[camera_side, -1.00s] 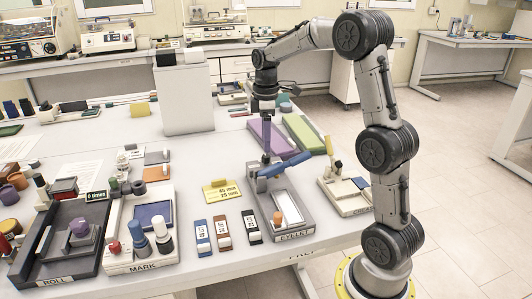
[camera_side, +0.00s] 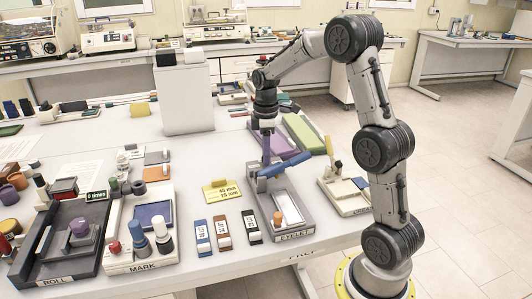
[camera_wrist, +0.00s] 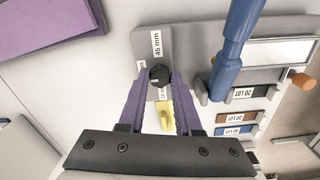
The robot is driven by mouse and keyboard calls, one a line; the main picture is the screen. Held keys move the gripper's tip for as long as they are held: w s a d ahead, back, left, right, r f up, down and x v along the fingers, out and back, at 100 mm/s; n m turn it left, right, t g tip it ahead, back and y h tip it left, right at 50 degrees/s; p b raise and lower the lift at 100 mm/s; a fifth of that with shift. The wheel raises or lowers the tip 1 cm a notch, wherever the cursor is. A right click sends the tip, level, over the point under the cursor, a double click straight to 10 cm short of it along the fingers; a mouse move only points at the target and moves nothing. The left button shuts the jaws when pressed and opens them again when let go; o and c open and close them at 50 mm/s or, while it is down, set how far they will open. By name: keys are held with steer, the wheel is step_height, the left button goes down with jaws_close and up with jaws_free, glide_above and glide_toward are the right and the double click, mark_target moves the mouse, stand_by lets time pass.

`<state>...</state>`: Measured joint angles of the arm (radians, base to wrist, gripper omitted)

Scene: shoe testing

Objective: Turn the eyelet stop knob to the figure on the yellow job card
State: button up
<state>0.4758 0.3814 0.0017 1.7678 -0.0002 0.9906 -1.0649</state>
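The eyelet press (camera_side: 296,218) stands near the bench's front edge, with a blue lever (camera_side: 285,166) that also shows in the wrist view (camera_wrist: 233,45). Its round black stop knob (camera_wrist: 160,75) lies between my gripper's (camera_wrist: 160,78) purple fingertips, one on each side. I cannot tell whether they press on it. A "45 mm" label (camera_wrist: 156,43) is beyond the knob; labels left of and below it are partly hidden. The yellow job card (camera_side: 221,190) stands left of the press with two mm lines, the upper seeming to read 45. Yellow (camera_wrist: 165,113) shows between the fingers.
Blue, brown and black lot blocks (camera_side: 223,230) stand in front of the job card. A purple pad (camera_side: 283,143) and a green pad (camera_side: 303,133) lie behind the press. The mark station (camera_side: 140,260) is to the left, and another small station (camera_side: 346,195) is to the right.

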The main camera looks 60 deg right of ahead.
jaws_close()
steer(key=shift+m, duration=0.3)
steer(key=m, duration=0.8)
steer(key=shift+m, duration=0.4)
steer(key=m, duration=0.4)
steer(key=shift+r, duration=0.1)
steer(key=shift+m, duration=2.2)
steer(key=o, duration=0.8)
jaws_free()
